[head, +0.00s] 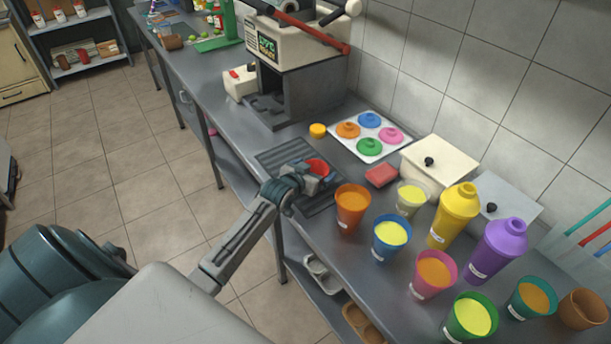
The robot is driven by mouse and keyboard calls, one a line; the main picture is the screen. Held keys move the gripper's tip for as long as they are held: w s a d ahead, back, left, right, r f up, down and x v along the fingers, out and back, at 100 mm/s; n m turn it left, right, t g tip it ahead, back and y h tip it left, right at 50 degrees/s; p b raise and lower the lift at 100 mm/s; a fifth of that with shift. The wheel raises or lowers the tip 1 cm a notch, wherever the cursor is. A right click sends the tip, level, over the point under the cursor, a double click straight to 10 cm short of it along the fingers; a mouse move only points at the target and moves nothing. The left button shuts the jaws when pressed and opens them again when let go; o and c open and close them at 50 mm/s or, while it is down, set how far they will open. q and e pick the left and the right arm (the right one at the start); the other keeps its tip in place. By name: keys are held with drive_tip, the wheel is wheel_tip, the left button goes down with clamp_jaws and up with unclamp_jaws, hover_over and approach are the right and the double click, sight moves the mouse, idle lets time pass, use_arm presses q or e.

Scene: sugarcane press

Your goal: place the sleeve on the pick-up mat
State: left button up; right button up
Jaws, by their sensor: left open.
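A red round piece (318,166), which looks like the sleeve, is at my left gripper, over the dark ribbed mat (276,154) on the counter. My left gripper (312,175) reaches in from the left and is open at the red piece. The gripper hides part of it, so I cannot tell whether it rests on the mat or whether the fingers touch it. The ribbed mat looks like the pick-up mat; my arm covers its middle. My right gripper is not in view.
An orange cup (352,208) and a blue cup (390,239) stand just right of the mat, with more cups beyond. A yellow shaker (454,215) and a purple shaker (498,250) stand behind. A lid tray (370,136) and the press (300,75) stand farther back.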

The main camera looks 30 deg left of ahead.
use_arm(q)
drive_tip(key=b+v, duration=0.1)
drive_tip(key=v, duration=1)
drive_tip(key=shift+s, duration=0.3)
